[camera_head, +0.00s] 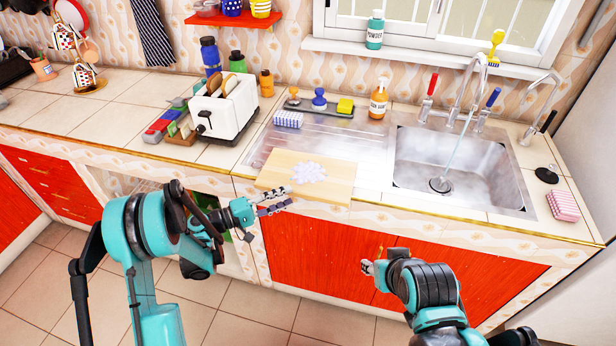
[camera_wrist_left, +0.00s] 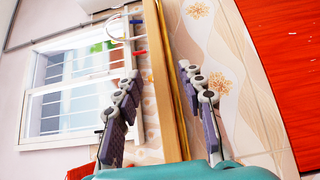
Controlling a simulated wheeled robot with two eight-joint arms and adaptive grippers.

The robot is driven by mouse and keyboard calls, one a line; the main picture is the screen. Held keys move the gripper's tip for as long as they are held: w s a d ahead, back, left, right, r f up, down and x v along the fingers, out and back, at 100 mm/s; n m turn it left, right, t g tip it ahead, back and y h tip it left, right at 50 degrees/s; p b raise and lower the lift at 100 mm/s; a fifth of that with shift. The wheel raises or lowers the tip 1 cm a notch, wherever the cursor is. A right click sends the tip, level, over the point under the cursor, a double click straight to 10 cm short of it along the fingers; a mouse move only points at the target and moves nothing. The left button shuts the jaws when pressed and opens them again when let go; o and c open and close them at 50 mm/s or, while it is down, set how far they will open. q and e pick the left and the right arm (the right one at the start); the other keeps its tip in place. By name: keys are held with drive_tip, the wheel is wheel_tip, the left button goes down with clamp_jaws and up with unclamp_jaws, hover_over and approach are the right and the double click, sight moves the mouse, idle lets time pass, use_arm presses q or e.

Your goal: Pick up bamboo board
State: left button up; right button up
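The bamboo board (camera_head: 335,188) is a pale wooden rectangle lying flat at the front edge of the counter, left of the sink. A whitish flower-shaped patch (camera_head: 306,171) shows on its top. My left gripper (camera_head: 277,200) is at the board's front left part, with its fingers apart. In the left wrist view, the open left gripper (camera_wrist_left: 158,85) has one finger on each side of a wooden edge strip, which looks like the board (camera_wrist_left: 160,100). Contact cannot be told. My right gripper (camera_head: 367,267) is low in front of the red cupboard doors, small and unclear.
The steel sink (camera_head: 465,178) with running water is right of the board. A white toaster (camera_head: 224,108) stands behind left. A sponge tray (camera_head: 317,106) and an orange bottle (camera_head: 378,100) stand behind. Red cupboard doors (camera_head: 320,255) are below the counter.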

sight(297, 190)
use_arm(q)
drive_tip(key=b+x, duration=0.2)
drive_tip(key=x, duration=0.3)
drive_tip(key=shift+a, duration=0.2)
drive_tip(key=shift+c, duration=0.7)
clamp_jaws()
drive_tip(key=shift+r, duration=0.1)
